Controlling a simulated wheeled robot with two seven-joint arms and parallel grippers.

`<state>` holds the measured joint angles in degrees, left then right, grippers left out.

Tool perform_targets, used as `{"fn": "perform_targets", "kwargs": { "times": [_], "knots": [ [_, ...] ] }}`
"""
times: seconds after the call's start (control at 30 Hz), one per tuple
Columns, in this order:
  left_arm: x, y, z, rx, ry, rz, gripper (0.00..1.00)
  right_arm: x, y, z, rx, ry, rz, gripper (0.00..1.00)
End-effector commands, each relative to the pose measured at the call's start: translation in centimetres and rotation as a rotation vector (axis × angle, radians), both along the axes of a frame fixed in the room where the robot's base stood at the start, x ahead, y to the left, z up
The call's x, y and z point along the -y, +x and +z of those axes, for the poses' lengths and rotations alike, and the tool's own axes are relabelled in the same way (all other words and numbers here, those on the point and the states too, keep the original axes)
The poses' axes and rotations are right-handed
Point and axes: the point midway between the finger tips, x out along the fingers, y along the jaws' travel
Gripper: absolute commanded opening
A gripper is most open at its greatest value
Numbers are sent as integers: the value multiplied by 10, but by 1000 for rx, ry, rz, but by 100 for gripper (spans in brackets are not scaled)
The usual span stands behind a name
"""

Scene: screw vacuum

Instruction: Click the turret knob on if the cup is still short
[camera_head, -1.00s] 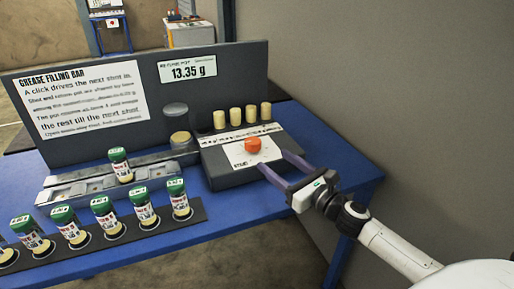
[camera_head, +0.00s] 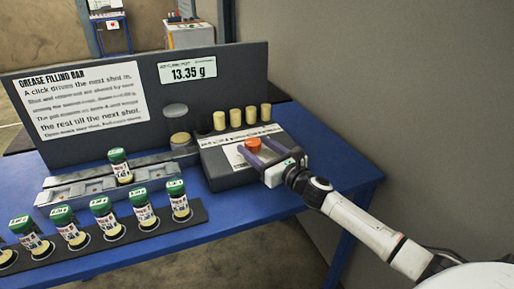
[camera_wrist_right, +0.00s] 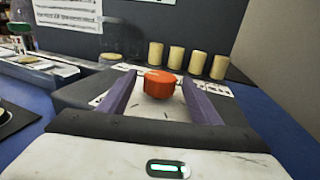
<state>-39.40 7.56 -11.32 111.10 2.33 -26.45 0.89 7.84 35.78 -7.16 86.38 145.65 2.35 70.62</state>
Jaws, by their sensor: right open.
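The orange turret knob (camera_head: 253,145) sits on the white plate of the grey dispenser box (camera_head: 230,178). In the right wrist view the knob (camera_wrist_right: 160,82) lies between the two purple fingers of my right gripper (camera_wrist_right: 160,95), with gaps on both sides. In the head view my right gripper (camera_head: 260,152) is open, its fingers around the knob. A cup with a green lid (camera_head: 120,165) stands on the grey rail at the left. The display (camera_head: 187,71) reads 13.35 g. My left gripper is not in view.
Several green-lidded cups (camera_head: 102,217) stand in a dark rack along the table's front. Several cream cylinders (camera_head: 235,118) stand on the box behind the knob. A grey board (camera_head: 225,65) with a sign (camera_head: 80,105) rises behind. The blue table's right end (camera_head: 345,175) is clear.

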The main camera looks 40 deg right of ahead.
Motion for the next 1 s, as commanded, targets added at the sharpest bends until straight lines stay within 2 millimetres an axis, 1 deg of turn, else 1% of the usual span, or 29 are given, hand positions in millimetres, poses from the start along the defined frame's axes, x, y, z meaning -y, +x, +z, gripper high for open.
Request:
{"fn": "perform_targets", "kwargs": {
  "times": [0.13, 0.27, 0.3, 0.37, 0.4, 0.57, 0.73, 0.87, 1.0],
  "knots": [
    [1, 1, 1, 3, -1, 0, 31, 0, 0, 0, 0, 0, 0, 58],
    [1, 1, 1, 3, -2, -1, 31, 0, 0, 0, 0, 0, 1, 36],
    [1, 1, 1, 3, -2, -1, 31, 0, 0, 0, 0, 0, 1, 29],
    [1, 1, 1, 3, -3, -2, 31, 0, 0, 0, 0, 0, 1, 19],
    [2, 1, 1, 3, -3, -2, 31, 0, 0, 0, 0, 0, 1, 17],
    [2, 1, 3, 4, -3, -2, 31, -1, 0, 0, 0, 2, -7, 17],
    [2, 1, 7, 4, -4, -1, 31, -4, 0, 1, 1, 6, -52, 17],
    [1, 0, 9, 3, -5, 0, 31, -6, 0, 2, 2, 8, -124, 17],
    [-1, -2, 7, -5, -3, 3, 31, -9, 0, 0, 1, 12, -234, 17]
  ]
}}
